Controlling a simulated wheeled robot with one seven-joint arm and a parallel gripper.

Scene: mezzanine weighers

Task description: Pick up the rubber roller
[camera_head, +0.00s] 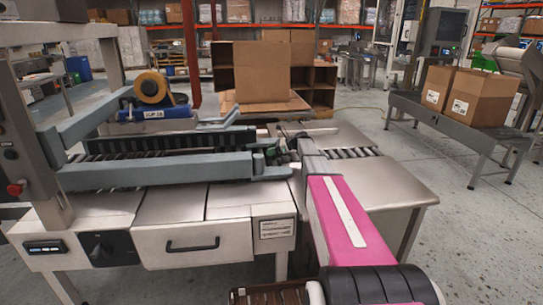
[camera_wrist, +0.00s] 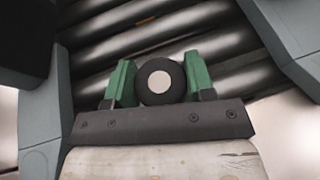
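The rubber roller (camera_wrist: 160,80) is a dark cylinder with a pale round end, seen end-on in the wrist view. My gripper (camera_wrist: 160,84) has green fingers, one on each side of it, and both appear to touch its sides. The roller is over the dark conveyor rollers (camera_wrist: 140,30); whether it rests on them or is clear of them I cannot tell. In the head view my gripper (camera_head: 283,151) is at the right end of the grey machine's conveyor, and the rubber roller is too small and covered to make out.
A grey side rail (camera_wrist: 285,40) runs close on the right in the wrist view. The taping machine (camera_head: 150,180) with its tape roll (camera_head: 151,88) stands to the left. A bare steel table (camera_head: 385,185) is on the right. Cardboard boxes (camera_head: 470,95) sit on a far conveyor.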

